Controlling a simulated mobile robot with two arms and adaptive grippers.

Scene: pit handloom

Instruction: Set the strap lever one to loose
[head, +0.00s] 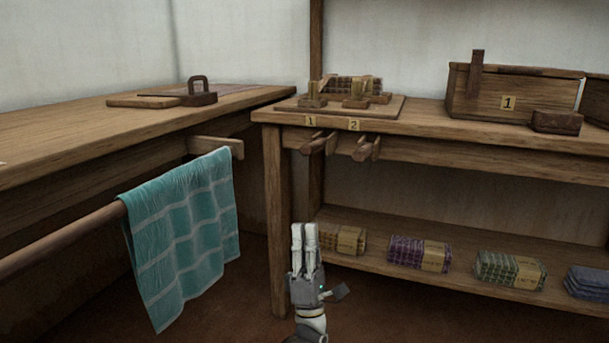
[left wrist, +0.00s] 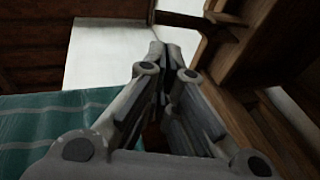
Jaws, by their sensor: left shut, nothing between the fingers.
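Two wooden levers stick out under the front edge of the back table. The left one (head: 318,144), below a yellow tag marked 1 (head: 310,121), appears to be strap lever one. The other lever (head: 366,148) is below a tag marked 2 (head: 354,125). I cannot tell which setting either lever is at. My left gripper (head: 304,227) points upward below lever one, apart from it, with its fingers together and empty. Its closed fingers also show in the left wrist view (left wrist: 172,55), where no lever can be made out. My right gripper is not in view.
A teal checked cloth (head: 185,235) hangs over a wooden rod (head: 60,238) at left. The back table's leg (head: 276,220) stands just left of my gripper. Folded textiles (head: 418,252) lie on the low shelf. A wooden box tagged 1 (head: 480,95) stands at right.

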